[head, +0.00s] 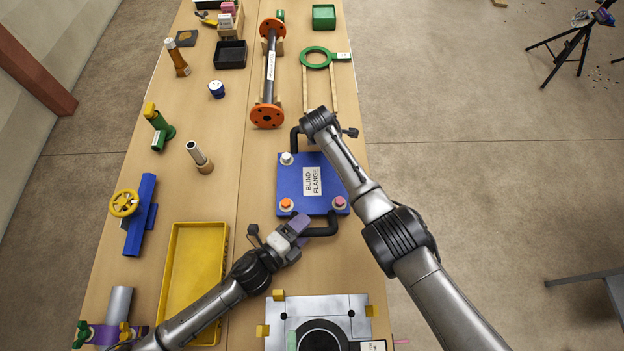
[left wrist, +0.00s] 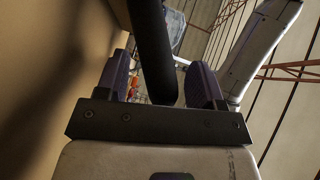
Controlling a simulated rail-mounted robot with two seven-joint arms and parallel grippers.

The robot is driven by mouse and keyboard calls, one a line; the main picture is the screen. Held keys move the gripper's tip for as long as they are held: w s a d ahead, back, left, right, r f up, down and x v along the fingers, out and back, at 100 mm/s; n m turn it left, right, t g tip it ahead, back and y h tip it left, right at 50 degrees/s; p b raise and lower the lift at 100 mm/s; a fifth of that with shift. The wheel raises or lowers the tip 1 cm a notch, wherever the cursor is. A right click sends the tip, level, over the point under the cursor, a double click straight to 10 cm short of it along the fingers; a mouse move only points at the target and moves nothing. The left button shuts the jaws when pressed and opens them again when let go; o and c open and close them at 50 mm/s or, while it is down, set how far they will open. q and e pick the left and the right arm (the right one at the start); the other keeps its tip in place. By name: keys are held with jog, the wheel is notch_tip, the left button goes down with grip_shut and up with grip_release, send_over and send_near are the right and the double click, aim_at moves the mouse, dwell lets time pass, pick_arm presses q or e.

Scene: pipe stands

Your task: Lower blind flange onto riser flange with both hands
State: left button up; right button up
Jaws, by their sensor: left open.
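The blind flange is a blue square plate (head: 288,182) with a white label, lying level at the middle right of the table in the head view. Bolts with white, orange and pink tops sit at three corners. Black handles stand at its far and near edges. My left gripper (head: 302,234) is at the near handle (head: 325,228). In the left wrist view the black handle bar (left wrist: 152,50) runs between its open purple fingers (left wrist: 160,85). My right wrist (head: 318,122) is over the far handle (head: 295,138); its jaws are hidden. The dark round riser flange (head: 322,338) is at the bottom, partly cut off.
A grey plate with yellow blocks (head: 355,325) surrounds the riser. An orange-flanged pipe (head: 268,75) and green ring (head: 317,57) lie beyond the blue plate. The floor right of the table is mostly clear.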

pick_arm(q)
jog(key=shift+c, duration=0.4)
pick_arm(e)
jog(key=shift+c, duration=0.5)
pick_arm(q)
jog(key=c, duration=0.9)
pick_arm(e)
jog(key=c, duration=0.9)
pick_arm(q)
grip_shut()
pick_arm(e)
grip_shut()
pick_arm(q)
jog(key=shift+r, duration=0.3)
pick_arm(e)
jog(key=shift+r, duration=0.25)
